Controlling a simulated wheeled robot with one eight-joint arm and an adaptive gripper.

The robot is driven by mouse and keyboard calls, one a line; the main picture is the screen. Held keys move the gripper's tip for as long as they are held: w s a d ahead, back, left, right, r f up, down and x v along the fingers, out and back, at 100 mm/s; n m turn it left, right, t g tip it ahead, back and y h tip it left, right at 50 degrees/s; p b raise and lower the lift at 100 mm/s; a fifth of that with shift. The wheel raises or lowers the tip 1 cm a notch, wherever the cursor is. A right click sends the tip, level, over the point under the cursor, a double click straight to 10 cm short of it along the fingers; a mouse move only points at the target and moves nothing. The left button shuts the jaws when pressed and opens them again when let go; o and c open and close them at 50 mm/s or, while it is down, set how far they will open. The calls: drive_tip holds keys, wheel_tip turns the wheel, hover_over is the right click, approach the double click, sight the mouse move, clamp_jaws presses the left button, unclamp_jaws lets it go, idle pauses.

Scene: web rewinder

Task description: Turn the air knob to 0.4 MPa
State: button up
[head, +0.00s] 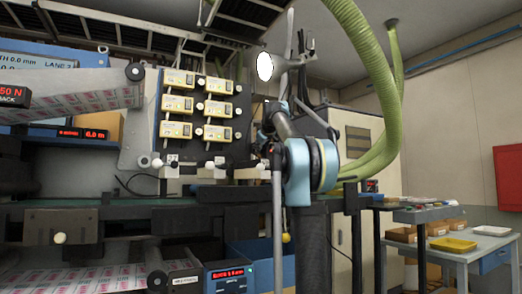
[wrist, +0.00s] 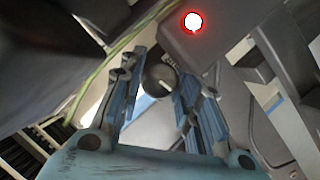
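In the wrist view a dark round knob (wrist: 160,79) with a short white pointer line shows between the two fingers of my gripper (wrist: 158,76). The fingers are spread, one on each side of the knob, with a gap visible on both sides. They do not appear to be closed on it. No scale or pressure reading can be read around the knob. In the head view my arm covers this spot, and neither the knob nor the fingers can be made out clearly.
A grey box with a glowing red-ringed light (wrist: 193,21) sits close beside the right finger. In the head view, yellow-faced units (head: 178,104) line a dark panel left of my arm. A green hose (head: 385,80) hangs to the right. A table with trays (head: 455,244) stands at right.

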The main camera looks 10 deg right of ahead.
drive_tip(key=shift+m+g+y, duration=0.5)
drive_tip(key=shift+m, duration=0.6)
drive_tip(key=o, duration=1.1)
drive_tip(key=shift+c, duration=0.2)
drive_tip(key=s+r+n, duration=0.1)
drive_tip(key=s+r, duration=0.1)
drive_tip(key=s, duration=0.6)
drive_tip(key=s+r+n+t+h, duration=0.1)
drive_tip(key=s+r, duration=0.2)
drive_tip(key=s, duration=0.5)
drive_tip(key=shift+s+d+r, duration=0.2)
drive_tip(key=shift+s+d, duration=0.05)
drive_tip(key=shift+d, duration=0.1)
